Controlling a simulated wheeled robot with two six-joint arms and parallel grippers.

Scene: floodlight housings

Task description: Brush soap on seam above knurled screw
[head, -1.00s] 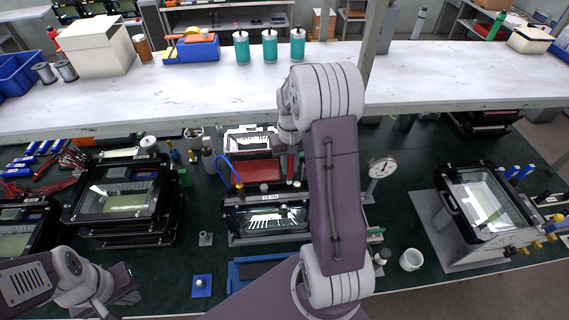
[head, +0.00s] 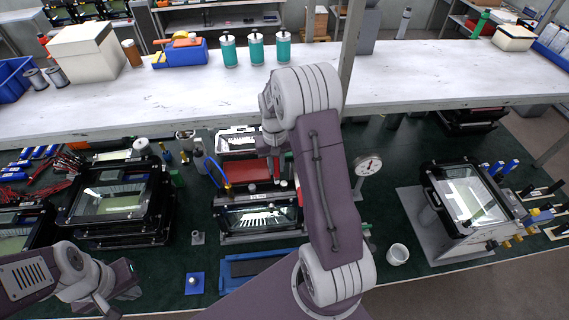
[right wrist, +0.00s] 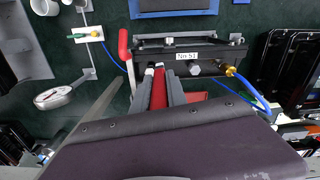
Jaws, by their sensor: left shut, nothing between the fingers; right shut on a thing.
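The floodlight housing (head: 258,217), a black-framed glass unit, stands in a fixture at the middle of the green bench. It also shows in the right wrist view with the label "No 51" (right wrist: 188,56). A silver knurled screw (right wrist: 195,69) sits just below that label; the seam is too small to make out. My right gripper (right wrist: 157,72) is shut on a slim red handle (right wrist: 158,92), likely the brush, beside the housing. Its bristles cannot be made out. In the head view my right arm partly hides this gripper. My left gripper (head: 112,300) is shut and empty at the lower left.
A blue hose (right wrist: 255,92) with a brass fitting joins the housing's side. A red-handled lever (right wrist: 125,48) stands close to my right gripper. A dial gauge (head: 368,164) and a white cup (head: 397,254) lie to the right. Stacked housings (head: 115,200) stand at left.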

